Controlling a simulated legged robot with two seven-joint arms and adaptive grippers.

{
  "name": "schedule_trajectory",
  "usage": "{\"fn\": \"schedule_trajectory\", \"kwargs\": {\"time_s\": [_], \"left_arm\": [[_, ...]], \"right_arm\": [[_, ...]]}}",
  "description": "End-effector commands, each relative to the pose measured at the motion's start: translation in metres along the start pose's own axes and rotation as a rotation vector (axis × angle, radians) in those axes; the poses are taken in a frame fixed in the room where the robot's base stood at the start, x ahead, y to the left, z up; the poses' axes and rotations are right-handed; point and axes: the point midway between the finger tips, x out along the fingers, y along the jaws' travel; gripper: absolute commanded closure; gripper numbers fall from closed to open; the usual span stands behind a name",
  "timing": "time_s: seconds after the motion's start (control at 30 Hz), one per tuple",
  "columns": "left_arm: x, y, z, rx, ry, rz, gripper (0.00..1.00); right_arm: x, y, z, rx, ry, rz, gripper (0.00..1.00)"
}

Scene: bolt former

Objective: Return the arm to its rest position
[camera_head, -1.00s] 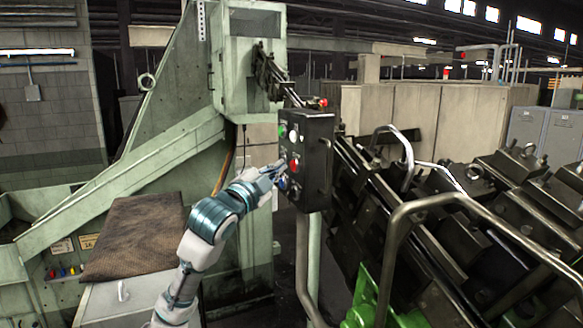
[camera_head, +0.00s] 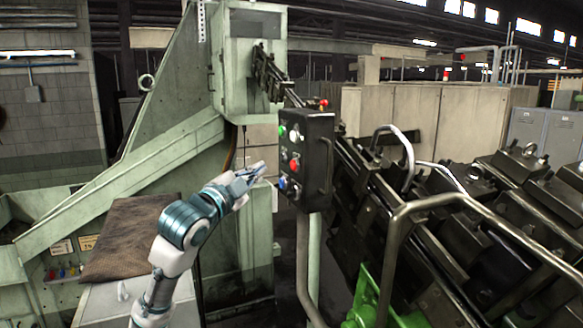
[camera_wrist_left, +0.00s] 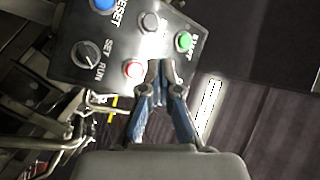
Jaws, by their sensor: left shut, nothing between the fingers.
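My left gripper (camera_head: 256,170) is shut and empty in the head view. It is in the air to the left of the black control box (camera_head: 318,160), apart from it. In the left wrist view the blue-grey fingers of the left gripper (camera_wrist_left: 160,68) meet at their tips, in front of the control box (camera_wrist_left: 112,20). My right gripper is not in view.
A green machine frame (camera_head: 165,150) stands behind my arm. A brown mat (camera_head: 128,235) lies on a light cabinet (camera_head: 110,305) at the lower left. Metal rails (camera_head: 395,225) and dark machinery (camera_head: 440,240) fill the right. A post holds up the control box.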

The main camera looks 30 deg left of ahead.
Motion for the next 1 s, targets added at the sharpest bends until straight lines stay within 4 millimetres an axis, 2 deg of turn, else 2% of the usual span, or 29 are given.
{"fn": "schedule_trajectory", "kwargs": {"time_s": [0.43,0.57,0.67,0.77,0.8,0.87,1.0], "left_arm": [[0.001,0.001,0.002,-0.003,-0.002,0.002,1.00],[0.019,0.027,0.020,-0.039,-0.024,0.030,1.00],[0.046,0.073,0.053,-0.101,-0.067,0.076,1.00],[0.073,0.136,0.098,-0.178,-0.127,0.129,1.00],[0.082,0.163,0.116,-0.207,-0.153,0.150,1.00],[0.091,0.203,0.143,-0.249,-0.192,0.180,1.00],[0.099,0.302,0.204,-0.335,-0.289,0.246,1.00]], "right_arm": [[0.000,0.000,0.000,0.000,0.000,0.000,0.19],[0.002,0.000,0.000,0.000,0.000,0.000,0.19],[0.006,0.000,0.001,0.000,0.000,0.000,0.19],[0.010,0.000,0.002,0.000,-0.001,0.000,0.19],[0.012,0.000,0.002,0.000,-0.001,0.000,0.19],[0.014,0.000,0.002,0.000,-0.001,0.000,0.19],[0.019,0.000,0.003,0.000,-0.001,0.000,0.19]]}}
